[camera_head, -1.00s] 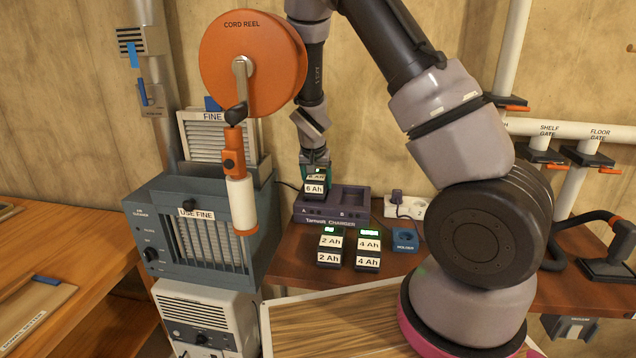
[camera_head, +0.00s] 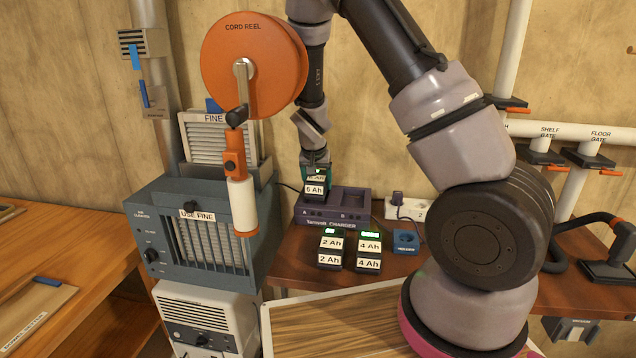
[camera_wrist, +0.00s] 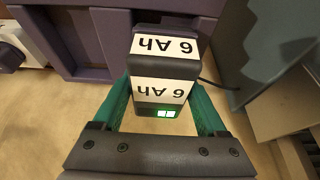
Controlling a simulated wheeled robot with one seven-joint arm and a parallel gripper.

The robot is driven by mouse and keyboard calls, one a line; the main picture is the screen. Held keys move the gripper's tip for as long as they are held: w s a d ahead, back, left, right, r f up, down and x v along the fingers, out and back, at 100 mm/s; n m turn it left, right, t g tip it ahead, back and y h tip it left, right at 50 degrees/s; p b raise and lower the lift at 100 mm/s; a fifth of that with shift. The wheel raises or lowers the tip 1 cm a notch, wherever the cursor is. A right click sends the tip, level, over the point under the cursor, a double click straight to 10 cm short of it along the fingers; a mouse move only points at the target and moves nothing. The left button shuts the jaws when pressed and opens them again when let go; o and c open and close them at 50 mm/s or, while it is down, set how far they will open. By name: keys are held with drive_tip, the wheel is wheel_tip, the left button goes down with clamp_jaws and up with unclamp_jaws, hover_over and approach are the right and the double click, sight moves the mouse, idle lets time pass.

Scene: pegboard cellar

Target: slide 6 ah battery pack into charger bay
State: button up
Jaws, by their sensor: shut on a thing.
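The 6 Ah battery pack (camera_head: 314,189) is dark with white labels, and my gripper (camera_head: 316,168) is shut on it from above. In the wrist view the pack (camera_wrist: 163,68) sits between the green fingers of my gripper (camera_wrist: 160,105), with its small green display lit. The purple charger (camera_head: 345,212) has bays marked A and B. The pack is over the left side of the charger, at bay A. Whether it is seated or just above the bay cannot be told. Bay B (camera_head: 352,199) looks empty. The charger (camera_wrist: 95,40) also shows in the wrist view.
A 2 Ah pack (camera_head: 330,253) and a 4 Ah pack (camera_head: 369,256) stand in front of the charger. A power strip (camera_head: 410,209) and a blue socket block (camera_head: 406,242) are to its right. The orange cord reel (camera_head: 262,65) and blue-grey air cleaner (camera_head: 200,230) are close on the left.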

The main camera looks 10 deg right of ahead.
drive_tip(key=shift+s+a+r, duration=0.15)
drive_tip(key=shift+a+r, duration=0.1)
drive_tip(key=shift+a, duration=0.1)
idle(4.1)
